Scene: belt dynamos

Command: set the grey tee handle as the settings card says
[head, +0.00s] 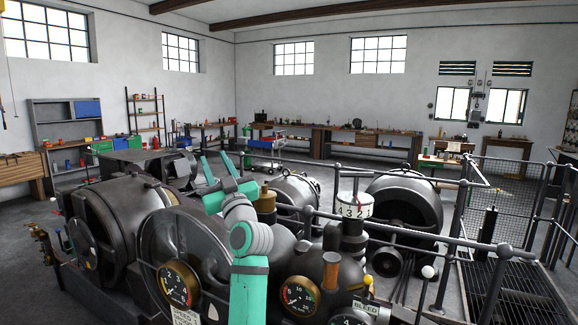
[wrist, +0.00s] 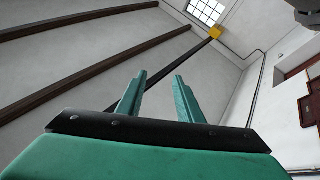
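My gripper (head: 216,156) is raised above the dark machines in the head view, its two teal fingers pointing up. In the wrist view my gripper (wrist: 159,76) is open and empty, with only ceiling and walls beyond it. I cannot make out a grey tee handle for certain in either view. A white numbered drum (head: 353,206) showing 4, 3 and 2 stands on a dark post right of my arm. A pale lettered plate (head: 186,317) sits at the bottom edge, partly cut off; I cannot tell whether it is the settings card.
Round gauges (head: 178,285) and (head: 299,296) face me low in front. A plate marked BLEED (head: 366,307) is at the lower right. Dark railings (head: 420,236) cross right of my arm. Large dark machines (head: 403,215) fill the middle. The air around my gripper looks clear.

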